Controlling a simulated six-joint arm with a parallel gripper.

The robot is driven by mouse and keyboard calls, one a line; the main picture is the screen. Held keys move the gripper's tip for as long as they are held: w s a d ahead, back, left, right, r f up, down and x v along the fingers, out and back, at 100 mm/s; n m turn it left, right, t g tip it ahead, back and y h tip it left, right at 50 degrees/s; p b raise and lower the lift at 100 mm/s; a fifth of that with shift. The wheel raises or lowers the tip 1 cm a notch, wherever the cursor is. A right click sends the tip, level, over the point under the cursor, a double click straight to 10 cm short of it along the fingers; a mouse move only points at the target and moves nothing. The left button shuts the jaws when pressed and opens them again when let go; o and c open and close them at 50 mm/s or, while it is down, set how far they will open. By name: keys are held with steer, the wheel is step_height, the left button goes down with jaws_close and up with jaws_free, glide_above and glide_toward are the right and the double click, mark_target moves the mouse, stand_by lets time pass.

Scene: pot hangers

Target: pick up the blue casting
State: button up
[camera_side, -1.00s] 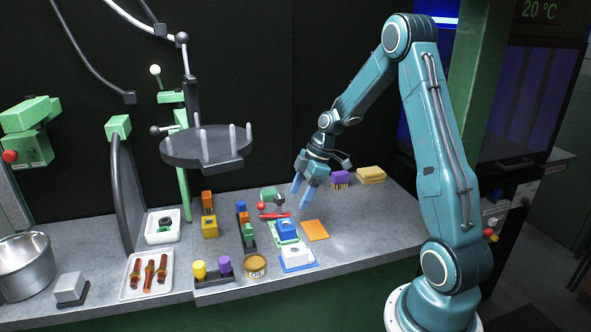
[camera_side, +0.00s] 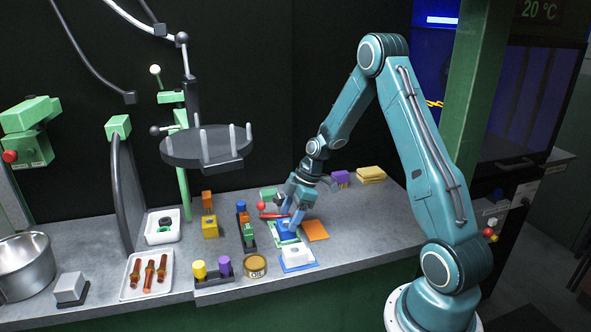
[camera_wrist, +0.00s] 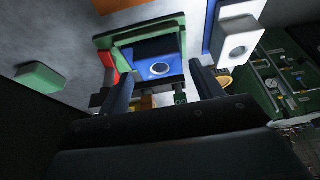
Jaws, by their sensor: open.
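In the wrist view my gripper's two fingers (camera_wrist: 163,88) stand apart, one to each side of the casting in the picture. Nothing is held. I cannot tell whether the fingers touch it.
A white casting (camera_side: 297,254) on a blue mat stands close in front. A red-handled tool (camera_side: 273,215) and a row of small coloured parts (camera_side: 245,225) are close on the left. A round tin (camera_side: 255,266) stands front left.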

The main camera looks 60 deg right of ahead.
steer(key=shift+x, duration=1.1)
steer(key=c, duration=0.9)
steer(key=shift+r, duration=0.15)
step_height(320, 180, up, 20)
steer(key=shift+f, duration=0.1)
